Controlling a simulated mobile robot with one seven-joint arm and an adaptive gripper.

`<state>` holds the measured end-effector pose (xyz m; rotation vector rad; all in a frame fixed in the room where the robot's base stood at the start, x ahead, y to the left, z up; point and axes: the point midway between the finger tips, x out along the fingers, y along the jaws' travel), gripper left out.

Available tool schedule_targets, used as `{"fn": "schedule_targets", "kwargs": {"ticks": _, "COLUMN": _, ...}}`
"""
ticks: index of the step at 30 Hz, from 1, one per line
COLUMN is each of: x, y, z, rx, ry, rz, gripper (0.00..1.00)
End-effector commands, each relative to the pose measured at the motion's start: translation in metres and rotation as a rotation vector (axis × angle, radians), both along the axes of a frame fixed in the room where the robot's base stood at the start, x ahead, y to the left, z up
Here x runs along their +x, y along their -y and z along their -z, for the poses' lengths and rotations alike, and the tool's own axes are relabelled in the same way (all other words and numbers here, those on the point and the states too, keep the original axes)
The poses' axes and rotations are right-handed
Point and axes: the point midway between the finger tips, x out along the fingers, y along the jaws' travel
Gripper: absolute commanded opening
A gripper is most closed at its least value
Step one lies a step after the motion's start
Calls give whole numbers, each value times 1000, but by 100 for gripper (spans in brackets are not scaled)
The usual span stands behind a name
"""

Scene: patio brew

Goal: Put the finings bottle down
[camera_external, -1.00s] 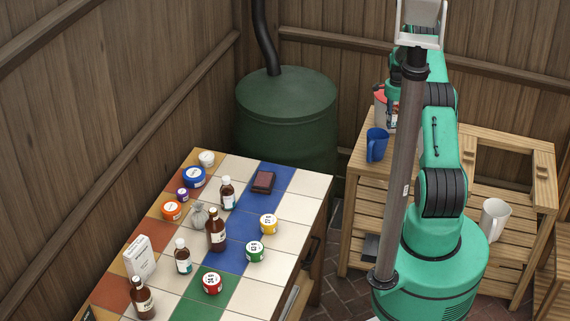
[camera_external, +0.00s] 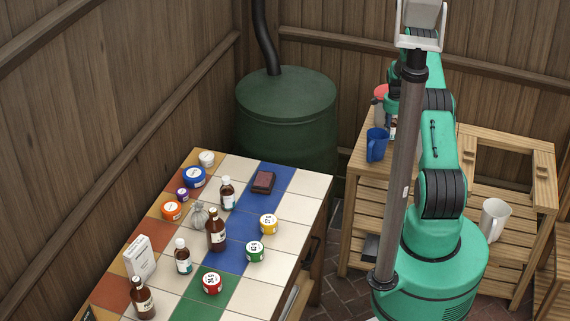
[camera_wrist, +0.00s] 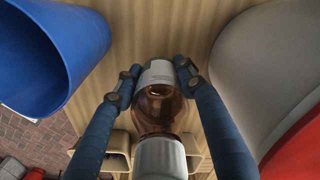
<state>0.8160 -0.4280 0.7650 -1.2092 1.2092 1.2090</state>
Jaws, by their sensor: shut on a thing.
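The finings bottle (camera_wrist: 158,115) is amber brown with a white cap and a pale label. In the wrist view, the two blue-grey fingers of my gripper (camera_wrist: 157,73) are shut on it from both sides. It is over the slatted wooden bench (camera_wrist: 185,28), between a blue mug and a grey container. I cannot tell whether its base touches the wood. In the outside view, my gripper and the bottle are mostly hidden behind my arm and a pole, low over the bench's left part (camera_external: 352,180).
The blue mug (camera_external: 376,146) stands close on one side. A grey container (camera_wrist: 262,45) with red on it is close on the other. A white mug (camera_external: 494,218) stands at the bench's right. The tiled table (camera_external: 310,185) holds several bottles and jars.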

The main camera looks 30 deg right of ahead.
Motion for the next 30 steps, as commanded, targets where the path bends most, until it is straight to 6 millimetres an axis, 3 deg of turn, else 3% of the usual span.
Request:
{"fn": "schedule_targets", "kwargs": {"ticks": 7, "x": 0, "y": 0, "z": 25, "rx": 0, "ry": 0, "rz": 0, "gripper": 5}}
{"fn": "schedule_targets", "kwargs": {"ticks": 22, "x": 0, "y": 0, "z": 31, "rx": 0, "ry": 1, "rz": 0, "gripper": 5}}
{"fn": "schedule_targets", "kwargs": {"ticks": 23, "x": 0, "y": 0, "z": 31, "rx": 0, "ry": 0, "rz": 0, "gripper": 42}}
{"fn": "schedule_targets", "kwargs": {"ticks": 24, "x": 0, "y": 0, "z": 31, "rx": 0, "ry": 0, "rz": 0, "gripper": 50}}
{"fn": "schedule_targets", "kwargs": {"ticks": 26, "x": 0, "y": 0, "z": 31, "rx": 0, "ry": 0, "rz": 0, "gripper": 58}}
{"fn": "schedule_targets", "kwargs": {"ticks": 30, "x": 0, "y": 0, "z": 31, "rx": 0, "ry": 0, "rz": 0, "gripper": 58}}
